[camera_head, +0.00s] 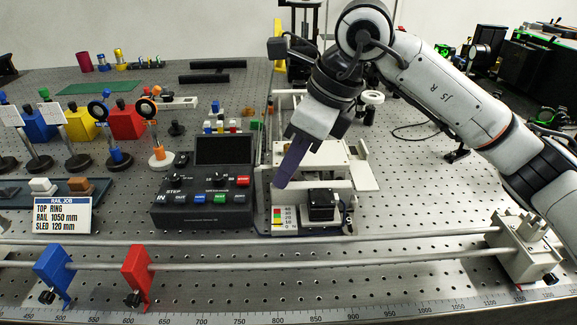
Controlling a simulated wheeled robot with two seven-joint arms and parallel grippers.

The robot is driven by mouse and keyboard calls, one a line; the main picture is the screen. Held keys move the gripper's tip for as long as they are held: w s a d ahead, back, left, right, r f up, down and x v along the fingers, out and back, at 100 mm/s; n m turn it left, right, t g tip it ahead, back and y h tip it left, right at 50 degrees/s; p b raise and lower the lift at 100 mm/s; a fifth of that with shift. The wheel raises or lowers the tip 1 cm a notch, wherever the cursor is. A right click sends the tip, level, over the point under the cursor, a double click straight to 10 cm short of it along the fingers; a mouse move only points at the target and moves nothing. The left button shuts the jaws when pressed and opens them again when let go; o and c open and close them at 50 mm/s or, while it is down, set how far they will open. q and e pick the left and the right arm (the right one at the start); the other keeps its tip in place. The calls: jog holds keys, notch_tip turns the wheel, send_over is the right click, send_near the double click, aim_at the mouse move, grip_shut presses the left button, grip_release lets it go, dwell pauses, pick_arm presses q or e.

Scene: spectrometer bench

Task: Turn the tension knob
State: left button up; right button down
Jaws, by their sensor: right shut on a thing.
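My right gripper (281,184) comes down from the upper right over the stage unit in the middle of the bench. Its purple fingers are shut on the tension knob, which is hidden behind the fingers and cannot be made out. A small coloured tension scale (284,217) marked 0 to 40 stands on the front of the unit, just below the fingertips. A black motor block (323,205) sits beside it on the right. My left gripper is not in view.
A black control box (205,190) with a screen stands left of the unit. A long rail (330,257) with a blue clamp (52,272) and a red clamp (138,273) runs in front. A sign (62,215) and optics on posts stand at the left.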

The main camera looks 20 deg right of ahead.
jog(key=c, duration=1.9)
grip_release()
jog(key=shift+c, duration=0.2)
jog(key=shift+r, duration=0.15)
jog(key=v, duration=1)
